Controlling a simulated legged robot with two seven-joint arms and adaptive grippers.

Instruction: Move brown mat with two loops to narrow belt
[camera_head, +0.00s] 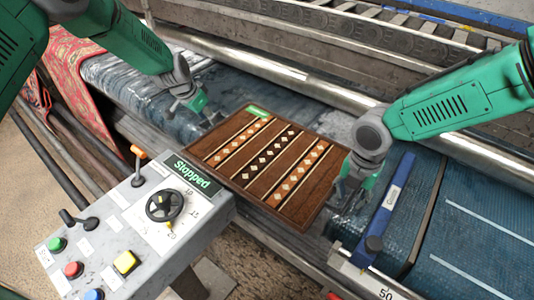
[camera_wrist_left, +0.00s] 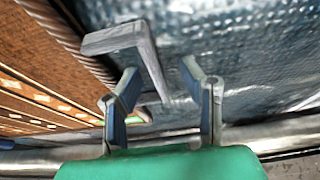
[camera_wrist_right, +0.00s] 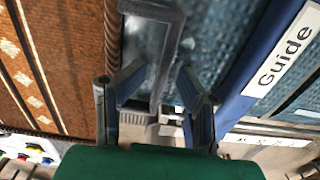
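The brown mat (camera_head: 262,160), with striped diamond patterns and a green tag, lies flat on the blue belt. A grey loop (camera_wrist_left: 150,50) stands at its edge in the left wrist view. Another grey loop (camera_wrist_right: 165,60) shows beside the mat's edge in the right wrist view. My left gripper (camera_head: 205,113) is open at the mat's upper left edge, its fingers either side of the loop with visible gaps. My right gripper (camera_head: 350,192) is open at the right edge, its fingers around the other loop. A narrow strip of blue belt (camera_head: 424,190) lies right of the blue guide.
The blue guide bar (camera_head: 385,210), labelled "Guide", stands close right of my right gripper. A control box (camera_head: 140,225) reading "Stopped" stands in front. Metal rollers (camera_head: 290,70) run behind the mat. A red patterned rug (camera_head: 75,75) hangs at left. A wider belt (camera_head: 480,225) at right is clear.

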